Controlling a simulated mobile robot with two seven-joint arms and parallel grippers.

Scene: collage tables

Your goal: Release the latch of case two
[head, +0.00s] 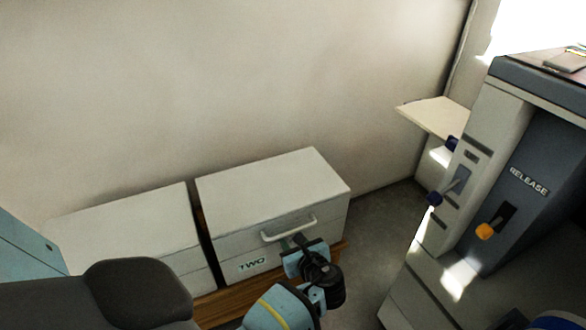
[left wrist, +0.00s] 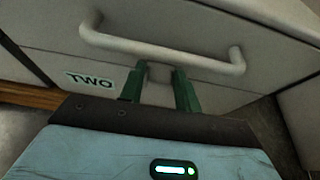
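Case two (head: 235,245) is a white box with a "TWO" label (head: 252,264) and a pale bar handle (head: 288,229) on its front. In the left wrist view the label (left wrist: 90,80) is left of my fingers and the handle (left wrist: 160,50) crosses above them. My left gripper (head: 292,241) is at the front of case two, just below the handle. Its two green fingers (left wrist: 163,73) stand apart with nothing visible gripped between them. I cannot make out a separate latch; the fingers may hide it. My right gripper is not in view.
A similar white case (head: 130,225) stands left of case two, a narrow gap between them. Both rest on a wooden surface (head: 225,303) against the wall. At right is a grey cabinet marked "RELEASE" (head: 528,182) with an orange-knobbed lever (head: 486,231). Grey floor lies between.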

